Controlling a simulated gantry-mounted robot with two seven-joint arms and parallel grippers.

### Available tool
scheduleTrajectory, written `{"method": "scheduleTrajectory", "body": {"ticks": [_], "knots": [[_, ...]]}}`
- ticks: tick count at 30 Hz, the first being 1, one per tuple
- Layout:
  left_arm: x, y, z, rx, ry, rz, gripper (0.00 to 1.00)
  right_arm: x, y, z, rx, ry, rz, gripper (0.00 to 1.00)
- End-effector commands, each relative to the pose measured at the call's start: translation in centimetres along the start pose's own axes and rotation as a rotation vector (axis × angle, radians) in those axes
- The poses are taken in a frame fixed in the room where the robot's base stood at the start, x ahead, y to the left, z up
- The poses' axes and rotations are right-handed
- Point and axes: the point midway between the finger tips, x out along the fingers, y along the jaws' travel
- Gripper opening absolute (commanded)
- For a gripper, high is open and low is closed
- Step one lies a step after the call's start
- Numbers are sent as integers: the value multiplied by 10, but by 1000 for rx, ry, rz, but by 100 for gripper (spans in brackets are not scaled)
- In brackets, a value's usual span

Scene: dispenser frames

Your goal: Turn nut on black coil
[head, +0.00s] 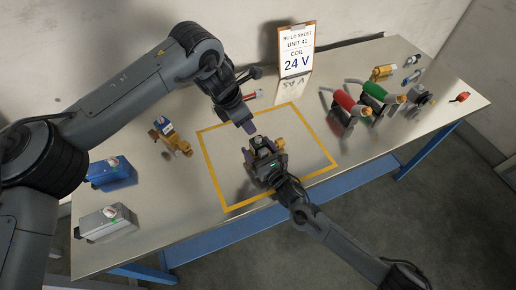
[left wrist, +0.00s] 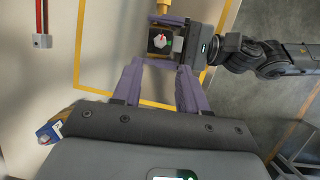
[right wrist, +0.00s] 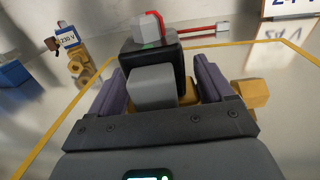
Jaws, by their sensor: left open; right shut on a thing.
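The black coil (right wrist: 172,62) sits on a brass valve body (right wrist: 250,94) between the fingers of my right gripper (head: 264,150). On top of the coil is a pale grey nut (right wrist: 150,28) with a red mark; it also shows in the left wrist view (left wrist: 160,42). A grey connector block (right wrist: 152,86) faces the right wrist camera. My right gripper is shut on the valve with the black coil, over the marked square. My left gripper (head: 246,126) is open and empty, above and behind the nut, apart from it. The contact under the coil is hidden.
A yellow outline (head: 213,178) marks the table (head: 180,205). A brass valve (head: 176,140), blue box (head: 112,172) and grey box (head: 108,222) stand left. Red (head: 346,103) and green (head: 376,91) coil parts stand right. A red-handled item (head: 254,96) lies behind. The build sheet (head: 296,48) reads 24 V.

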Motion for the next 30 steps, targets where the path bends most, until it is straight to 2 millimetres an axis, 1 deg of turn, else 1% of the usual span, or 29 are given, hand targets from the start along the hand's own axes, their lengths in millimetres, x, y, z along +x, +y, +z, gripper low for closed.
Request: {"method": "scheduleTrajectory", "body": {"ticks": [1, 2, 3, 5, 8, 11, 14, 17, 18, 22, 24, 27, 30], "knots": [[0, 0, 0, 0, 0, 0, 43, 0, 0, 0, 0, 1, 0, 27], [0, 0, 0, 0, 0, 0, 47, 0, 0, 0, 0, 1, 0, 27], [0, 0, 0, -1, -1, 0, 49, 0, 0, 0, 0, 1, 0, 27], [2, -1, 2, -4, -8, -2, 49, 0, 0, -1, 0, 1, 0, 27], [12, -6, 8, -23, -36, -12, 49, 0, 0, -1, 0, 1, 0, 27], [28, -16, 22, -63, -100, -32, 49, 0, 0, -1, 0, 1, 0, 27], [51, -32, 44, -137, -199, -70, 49, 0, 0, -1, 0, 1, 0, 27], [73, -54, 72, -248, -332, -134, 49, 0, 0, -1, 0, 1, 0, 27], [80, -64, 85, -305, -391, -167, 49, 0, 0, -1, 0, 1, 0, 27], [94, -94, 123, -520, -589, -302, 49, 0, 0, -1, 0, 1, 0, 27], [94, -108, 140, -649, -692, -388, 49, 0, 0, -1, 0, 1, 0, 27], [88, -120, 159, -848, -832, -524, 49, 0, 0, -1, 0, 1, 0, 27], [76, -125, 168, -1057, -964, -673, 49, 0, 0, -1, 0, 1, -1, 27]]}}
